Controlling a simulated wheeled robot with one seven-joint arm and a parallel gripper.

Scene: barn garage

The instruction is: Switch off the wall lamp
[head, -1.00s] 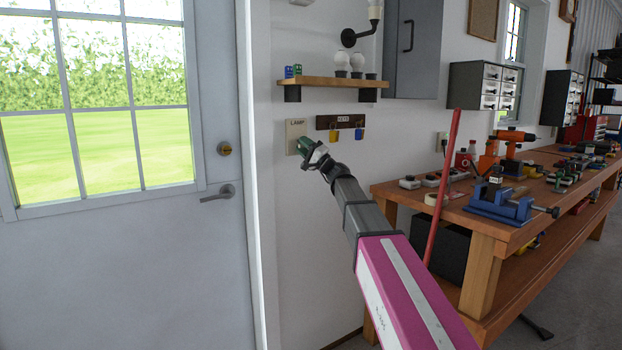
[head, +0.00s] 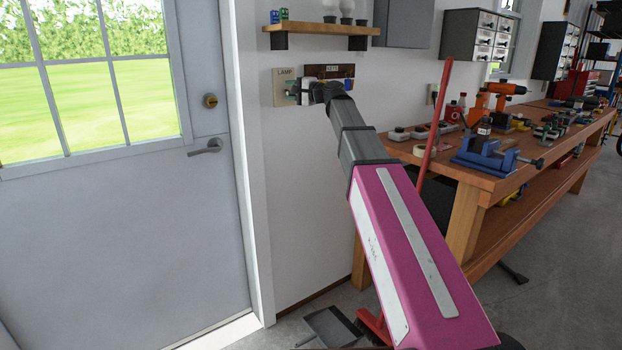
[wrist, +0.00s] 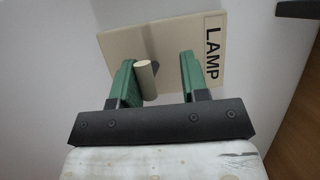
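The lamp switch is a beige wall plate (head: 279,88) marked "LAMP", beside the door frame in the head view. In the wrist view the plate (wrist: 205,75) fills the upper middle, tilted in the picture. A pale cylindrical lever (wrist: 146,80) sticks out from it. My gripper (wrist: 158,60) has its two green fingers apart, with the lever between them, close to or touching the left finger; I cannot tell which. In the head view my gripper (head: 297,92) is in front of the plate and hides part of it. The wall lamp is out of view.
A dark key rack (head: 330,71) hangs just right of the plate. A wooden shelf (head: 320,29) with bulbs is above. The grey door (head: 120,230) with its handle (head: 206,147) is left. A red pole (head: 434,125) and a cluttered workbench (head: 470,175) stand right.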

